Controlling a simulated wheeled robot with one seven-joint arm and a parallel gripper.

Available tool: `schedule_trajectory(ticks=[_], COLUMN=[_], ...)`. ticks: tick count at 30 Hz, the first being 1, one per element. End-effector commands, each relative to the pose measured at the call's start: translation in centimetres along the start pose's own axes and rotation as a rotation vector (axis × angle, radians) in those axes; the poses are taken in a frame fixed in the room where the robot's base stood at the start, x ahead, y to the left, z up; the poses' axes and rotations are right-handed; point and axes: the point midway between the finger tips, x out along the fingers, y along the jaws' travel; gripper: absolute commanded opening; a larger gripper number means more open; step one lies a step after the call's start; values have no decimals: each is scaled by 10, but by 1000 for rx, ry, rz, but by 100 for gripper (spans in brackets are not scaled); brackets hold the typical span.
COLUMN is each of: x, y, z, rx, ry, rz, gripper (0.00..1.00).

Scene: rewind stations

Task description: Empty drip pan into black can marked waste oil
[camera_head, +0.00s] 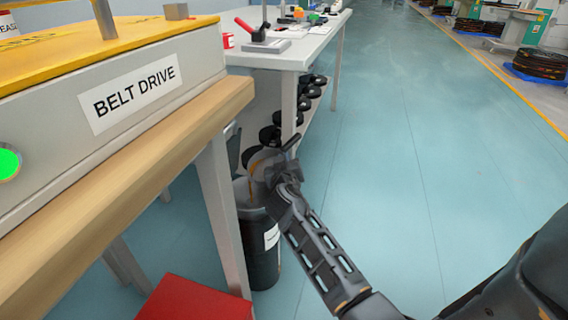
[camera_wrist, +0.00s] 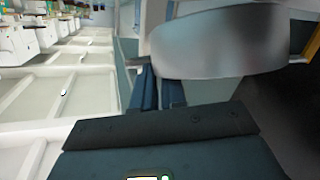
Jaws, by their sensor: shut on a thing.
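A black can (camera_head: 262,262) with a white label stands on the floor beside the belt drive table; the label's words are too small to read. My gripper (camera_head: 277,170) is above the can's mouth, shut on the grey drip pan (camera_head: 255,168). The pan looks steeply tilted over the can, with a brown streak on its inner face. In the wrist view the pan (camera_wrist: 220,45) is a smooth grey shape just beyond my fingers (camera_wrist: 158,88). My gripper hides part of the pan. I cannot tell how much oil is in it.
The belt drive table (camera_head: 110,190) stands close at the left, its leg beside the can. A red box (camera_head: 195,300) is on the floor in front. A white workbench (camera_head: 290,55) with black rolls on its lower shelf is behind. The blue floor at right is clear.

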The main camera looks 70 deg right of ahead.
Motion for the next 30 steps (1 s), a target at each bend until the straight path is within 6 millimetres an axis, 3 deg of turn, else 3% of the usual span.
schedule_trajectory(ticks=[30], x=[-5], y=[-2], z=[-8], rx=[-77], ry=[65], rz=[33], gripper=[0])
